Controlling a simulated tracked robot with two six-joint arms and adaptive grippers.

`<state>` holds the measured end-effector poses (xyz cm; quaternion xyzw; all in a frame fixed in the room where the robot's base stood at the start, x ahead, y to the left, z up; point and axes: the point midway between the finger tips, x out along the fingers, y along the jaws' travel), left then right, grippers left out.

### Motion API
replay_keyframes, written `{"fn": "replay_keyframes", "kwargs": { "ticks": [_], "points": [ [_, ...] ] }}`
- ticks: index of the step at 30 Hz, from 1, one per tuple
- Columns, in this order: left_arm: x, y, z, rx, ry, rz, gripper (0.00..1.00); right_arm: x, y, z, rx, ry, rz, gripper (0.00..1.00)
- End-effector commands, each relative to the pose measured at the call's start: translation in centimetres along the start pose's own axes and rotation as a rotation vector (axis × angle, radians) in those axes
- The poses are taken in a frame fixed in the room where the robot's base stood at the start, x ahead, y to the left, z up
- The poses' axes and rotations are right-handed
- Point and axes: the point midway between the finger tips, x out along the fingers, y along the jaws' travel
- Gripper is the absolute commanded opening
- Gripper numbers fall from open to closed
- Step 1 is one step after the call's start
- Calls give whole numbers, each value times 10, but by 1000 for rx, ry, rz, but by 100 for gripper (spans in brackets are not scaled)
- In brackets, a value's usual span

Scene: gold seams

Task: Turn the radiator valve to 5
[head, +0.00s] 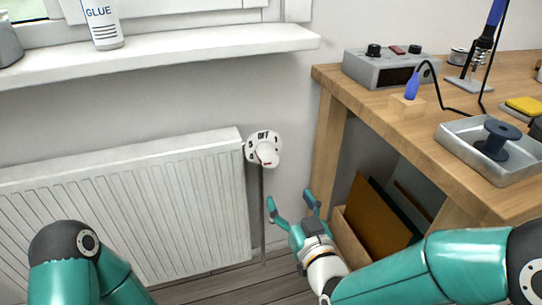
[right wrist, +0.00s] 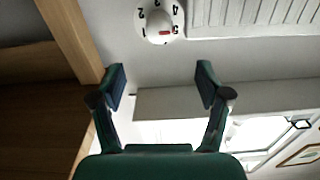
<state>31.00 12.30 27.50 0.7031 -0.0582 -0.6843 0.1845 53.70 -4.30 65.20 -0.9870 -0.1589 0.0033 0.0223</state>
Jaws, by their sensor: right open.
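The radiator valve (head: 264,149) is a round white dial with dark markings and a small red mark, at the upper right corner of the white radiator (head: 130,200). OFF shows at its top and a 5 at its left in the head view. In the right wrist view the valve (right wrist: 160,20) is at the top, with several numbers and the red mark near the 5. My right gripper (head: 292,203) is open and empty, below and right of the valve, apart from it. Its two fingers (right wrist: 160,85) also show in the right wrist view. My left gripper is out of view; only its arm shows.
A wooden workbench (head: 400,115) stands at the right, with a grey power unit (head: 390,68) and a metal tray (head: 490,150). Boards stand in a box (head: 365,245) below it. A white windowsill (head: 160,52) with a glue bottle (head: 102,22) is above the radiator. A thin pipe runs down from the valve.

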Motion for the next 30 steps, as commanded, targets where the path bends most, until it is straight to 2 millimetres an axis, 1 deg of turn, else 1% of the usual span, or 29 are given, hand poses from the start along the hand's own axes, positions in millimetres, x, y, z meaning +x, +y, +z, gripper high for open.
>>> {"fn": "replay_keyframes", "kwargs": {
  "ticks": [5, 15, 21, 25, 30],
  "points": [
    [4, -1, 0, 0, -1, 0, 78, 25, 3, 2, 1, 1, 5, 76],
    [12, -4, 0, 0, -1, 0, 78, 96, 4, 2, 2, 2, 7, 76],
    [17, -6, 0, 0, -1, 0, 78, 132, 4, 2, 1, 1, 7, 76],
    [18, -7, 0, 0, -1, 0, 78, 147, 4, 1, 1, 2, 7, 76],
    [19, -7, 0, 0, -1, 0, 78, 157, 4, 1, 1, 0, 6, 76]
  ]
}}
